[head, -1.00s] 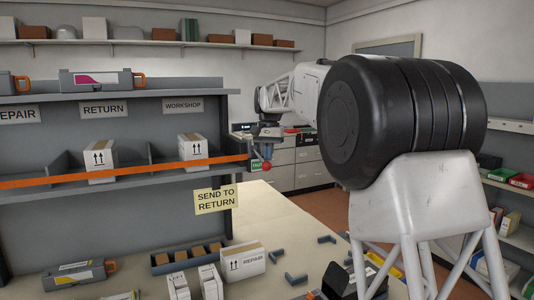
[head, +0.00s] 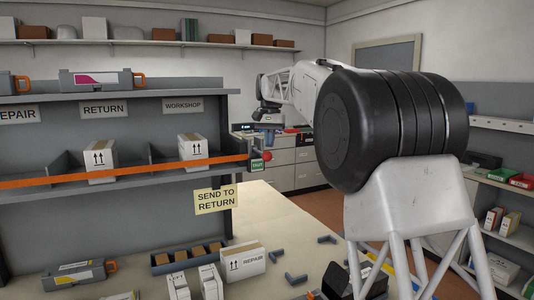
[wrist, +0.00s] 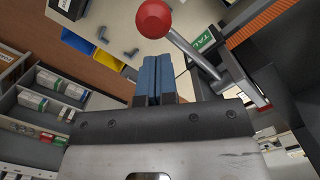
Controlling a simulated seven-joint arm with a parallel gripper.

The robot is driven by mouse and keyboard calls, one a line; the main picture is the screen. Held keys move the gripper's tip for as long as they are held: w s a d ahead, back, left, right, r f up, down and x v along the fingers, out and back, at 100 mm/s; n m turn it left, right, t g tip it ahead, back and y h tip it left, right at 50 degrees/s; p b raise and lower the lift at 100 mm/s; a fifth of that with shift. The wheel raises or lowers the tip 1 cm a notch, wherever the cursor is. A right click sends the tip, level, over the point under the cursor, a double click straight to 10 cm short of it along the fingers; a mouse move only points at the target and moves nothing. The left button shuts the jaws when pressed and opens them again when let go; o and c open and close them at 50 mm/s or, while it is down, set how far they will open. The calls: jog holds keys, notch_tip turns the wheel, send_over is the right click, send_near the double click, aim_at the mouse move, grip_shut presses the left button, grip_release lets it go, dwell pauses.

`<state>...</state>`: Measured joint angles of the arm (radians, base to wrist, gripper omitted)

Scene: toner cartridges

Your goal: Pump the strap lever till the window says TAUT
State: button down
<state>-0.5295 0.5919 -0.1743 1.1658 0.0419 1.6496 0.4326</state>
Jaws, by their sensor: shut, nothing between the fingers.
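The strap lever has a red ball knob (head: 265,155) and sits at the right end of the orange strap (head: 130,171). In the wrist view its red knob (wrist: 153,19) and grey shaft (wrist: 194,54) are clear. The small green window (head: 257,166) stands by the lever; in the wrist view the green window (wrist: 203,41) shows white letters that look like TAUT, partly hidden by the shaft. My gripper (head: 269,138) is just above the knob. In the wrist view my gripper's blue fingers (wrist: 153,66) are together and empty, apart from the knob and shaft.
The strap runs across a shelf holding white boxes (head: 100,160) and another white box (head: 192,150). A SEND TO RETURN note (head: 216,199) hangs below. The bench (head: 262,205) carries boxes and grey corner pieces; its middle is mostly clear.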

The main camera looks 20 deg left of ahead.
jog(key=r, duration=0.4)
jog(key=shift+w, duration=0.2)
dwell(0.7)
jog(key=s+d+r+t, duration=0.1)
jog(key=s+d, duration=0.3)
jog(key=d, duration=0.5)
jog(key=s+d, duration=0.4)
jog(key=d, duration=0.5)
jog(key=s+d+f+t, duration=0.1)
jog(key=s+d+f, duration=0.3)
jog(key=s+d, duration=1.15)
jog(key=s+d+f, duration=0.5)
jog(key=s+f, duration=0.2)
jog(key=s, duration=0.3)
jog(key=s+d+f+m+t, duration=0.1)
jog(key=s+d+f, duration=0.5)
jog(key=s, duration=0.5)
jog(key=s+d+f, duration=0.6)
jog(key=s+f, duration=0.4)
jog(key=shift+s+t, duration=0.25)
jog(key=shift+t, duration=0.15)
